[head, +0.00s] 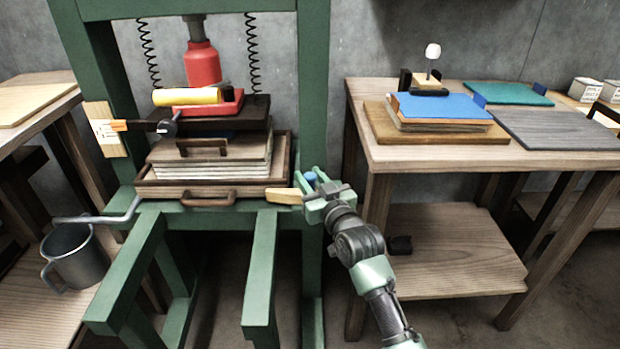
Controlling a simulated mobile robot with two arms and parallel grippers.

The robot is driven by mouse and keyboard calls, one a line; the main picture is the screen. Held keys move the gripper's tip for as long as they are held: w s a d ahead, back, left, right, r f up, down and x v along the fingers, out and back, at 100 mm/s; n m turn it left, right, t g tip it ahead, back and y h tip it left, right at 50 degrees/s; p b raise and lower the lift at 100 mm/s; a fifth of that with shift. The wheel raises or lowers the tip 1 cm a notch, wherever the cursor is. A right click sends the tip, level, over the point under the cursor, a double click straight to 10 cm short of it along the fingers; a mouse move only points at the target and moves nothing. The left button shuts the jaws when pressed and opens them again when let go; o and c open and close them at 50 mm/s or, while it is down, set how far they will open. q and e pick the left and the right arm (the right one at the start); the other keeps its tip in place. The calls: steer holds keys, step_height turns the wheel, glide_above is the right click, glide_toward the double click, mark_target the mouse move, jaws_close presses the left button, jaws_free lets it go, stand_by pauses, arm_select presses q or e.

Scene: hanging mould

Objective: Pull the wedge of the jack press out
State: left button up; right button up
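The green jack press (313,90) stands at the centre-left with a red jack (202,66) in it. A small pale wooden piece, which looks like the wedge (281,196), shows at the right front of the press bed, beside the tray's front corner. My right gripper (309,196) is at its right end, by the press's right upright. The fingers meet or overlap that end in the picture; their grip is partly hidden. A small blue round part (311,177) shows at the gripper's upper side. My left gripper is not in view.
A brown tray (160,188) with a front handle holds a pale stack (212,165) under a dark plate. A yellow roll (187,97) lies by the jack. A metal jug (75,258) is at lower left. The right table (400,155) bears boards and a blue-topped stack (440,106).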

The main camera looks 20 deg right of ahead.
jaws_close()
steer(key=shift+d, duration=0.15)
stand_by(1.0)
